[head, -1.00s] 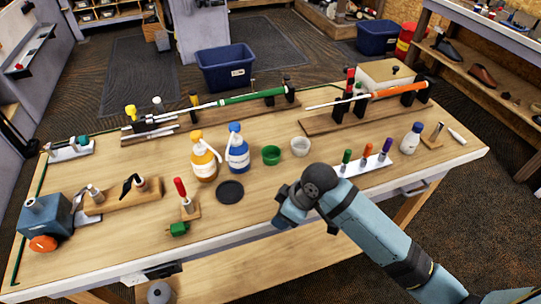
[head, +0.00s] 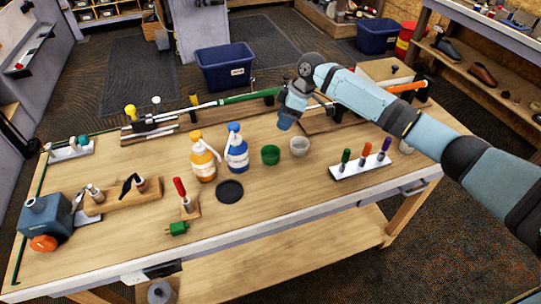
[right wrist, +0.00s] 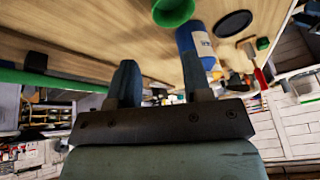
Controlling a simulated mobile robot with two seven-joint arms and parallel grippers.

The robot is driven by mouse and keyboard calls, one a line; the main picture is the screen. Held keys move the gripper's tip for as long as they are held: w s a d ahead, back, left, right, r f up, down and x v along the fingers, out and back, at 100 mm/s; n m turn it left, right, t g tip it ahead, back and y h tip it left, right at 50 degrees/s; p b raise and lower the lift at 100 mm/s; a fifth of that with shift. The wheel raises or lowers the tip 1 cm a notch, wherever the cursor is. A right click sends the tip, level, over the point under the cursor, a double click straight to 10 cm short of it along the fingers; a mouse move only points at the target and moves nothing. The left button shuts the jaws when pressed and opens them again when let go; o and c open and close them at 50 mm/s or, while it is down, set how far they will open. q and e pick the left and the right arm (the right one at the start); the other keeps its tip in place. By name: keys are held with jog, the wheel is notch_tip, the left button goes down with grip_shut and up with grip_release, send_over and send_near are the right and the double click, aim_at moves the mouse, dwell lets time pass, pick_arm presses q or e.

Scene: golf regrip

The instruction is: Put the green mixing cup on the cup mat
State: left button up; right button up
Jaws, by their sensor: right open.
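The green mixing cup (head: 270,155) stands on the wooden bench, just left of a pale translucent cup (head: 299,147). It also shows at the top of the right wrist view (right wrist: 172,10). The cup mat, a dark round disc (head: 230,191), lies bare on the bench, nearer the front and left of the cup; it also shows in the right wrist view (right wrist: 233,24). My right gripper (head: 286,122) is open and empty, above the bench behind the two cups. It does not touch the green cup. In the right wrist view its fingers (right wrist: 160,75) are apart. My left gripper is not in view.
An orange bottle (head: 204,162) and a blue bottle (head: 237,150) stand close left of the green cup, behind the mat. A club with a green grip (head: 250,97) lies in a rack at the back. A white holder (head: 362,168) carries coloured tools at right. Bench in front of the cups is clear.

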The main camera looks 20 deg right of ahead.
send_near(266, 154)
jog(key=shift+a+f, duration=0.15)
jog(key=shift+a, duration=0.05)
jog(key=p+x, duration=0.1)
jog(key=x, duration=0.3)
jog(key=shift+d+f+p, duration=0.1)
jog(key=shift+f+p, duration=0.3)
jog(key=shift+f, duration=0.4)
jog(key=shift+c, duration=0.3)
grip_shut()
